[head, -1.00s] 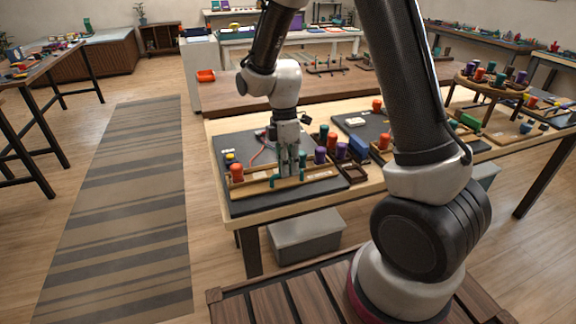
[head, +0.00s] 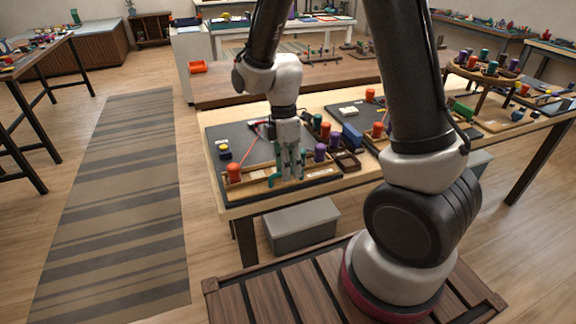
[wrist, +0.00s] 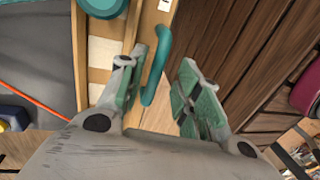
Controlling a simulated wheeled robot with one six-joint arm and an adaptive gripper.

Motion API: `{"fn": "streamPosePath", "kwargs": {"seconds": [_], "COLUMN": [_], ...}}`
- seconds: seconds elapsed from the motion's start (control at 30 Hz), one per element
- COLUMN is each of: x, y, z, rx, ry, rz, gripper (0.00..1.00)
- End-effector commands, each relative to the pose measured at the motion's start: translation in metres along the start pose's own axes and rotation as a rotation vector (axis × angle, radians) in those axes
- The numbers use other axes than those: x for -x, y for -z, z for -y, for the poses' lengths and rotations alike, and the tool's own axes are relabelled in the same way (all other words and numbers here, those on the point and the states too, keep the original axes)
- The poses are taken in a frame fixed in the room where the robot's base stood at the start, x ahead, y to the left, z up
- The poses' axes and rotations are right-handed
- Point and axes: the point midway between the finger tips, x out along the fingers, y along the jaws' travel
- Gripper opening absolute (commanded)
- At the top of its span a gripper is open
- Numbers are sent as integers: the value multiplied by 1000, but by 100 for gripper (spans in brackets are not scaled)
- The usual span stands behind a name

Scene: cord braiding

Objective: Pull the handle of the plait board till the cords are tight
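The plait board (head: 235,142) is a dark slab on the near table with a light wooden rail (head: 250,186) along its near edge. The curved teal handle (wrist: 157,62) stands out from the side of this rail (wrist: 90,75) in the wrist view. My gripper (head: 288,178) points down over the rail in the head view. In the wrist view my gripper (wrist: 165,88) is open, with the handle between its fingers, nearer the left finger. Whether that finger touches it, I cannot tell. A red cord (head: 252,150) runs to the orange spool (head: 234,173); its tension is unclear.
Purple spools (head: 320,152) and a small dark wooden tray (head: 348,161) stand close right of my gripper. A blue block (head: 352,135) lies beyond. A grey box (head: 302,224) sits on the floor below the table edge. The striped rug (head: 115,200) at left is clear.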

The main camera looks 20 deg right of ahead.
Motion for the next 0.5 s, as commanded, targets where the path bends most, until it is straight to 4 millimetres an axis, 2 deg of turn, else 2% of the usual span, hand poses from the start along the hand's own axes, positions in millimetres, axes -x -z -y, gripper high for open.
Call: {"fn": "streamPosePath", "kwargs": {"seconds": [0.17, 0.5], "x": [15, 88], "y": [0, 0], "z": [-1, -1], "rx": [1, 0], "ry": [-5, -4], "rz": [-1, -2], "gripper": [34, 34]}}
